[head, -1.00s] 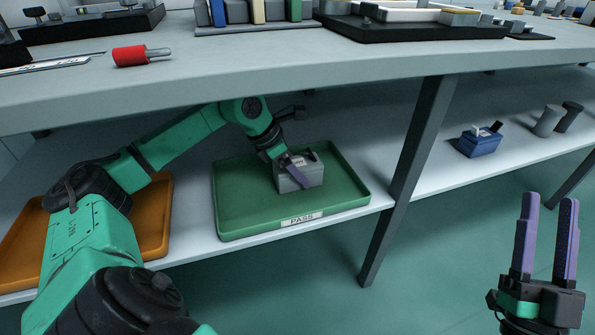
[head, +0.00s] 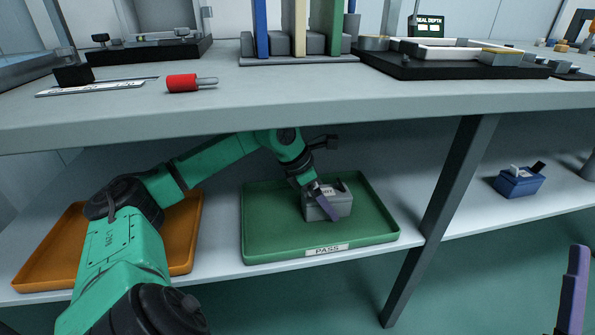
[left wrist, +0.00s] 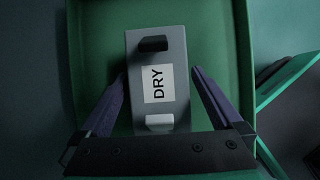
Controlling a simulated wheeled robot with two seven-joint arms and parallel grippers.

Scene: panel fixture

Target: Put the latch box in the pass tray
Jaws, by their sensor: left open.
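The grey latch box (head: 327,204) rests in the green pass tray (head: 270,240) on the lower shelf. In the left wrist view the box (left wrist: 176,102) shows a white DRY label, a dark latch at one end and a pale one at the other. The tray (left wrist: 95,22) lies beneath it. My left gripper (head: 322,192) is at the box. Its fingers (left wrist: 155,85) stand open, one along each side of the box, with gaps visible. My right gripper (head: 574,285) shows only one purple finger at the right edge, so its opening is hidden.
An orange tray (head: 35,262) sits left of the pass tray. A blue box (head: 520,184) stands on the shelf past a dark table leg (head: 445,205). The worktop (head: 300,100) overhangs my left arm. A red-handled tool (head: 182,83) lies on the worktop.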

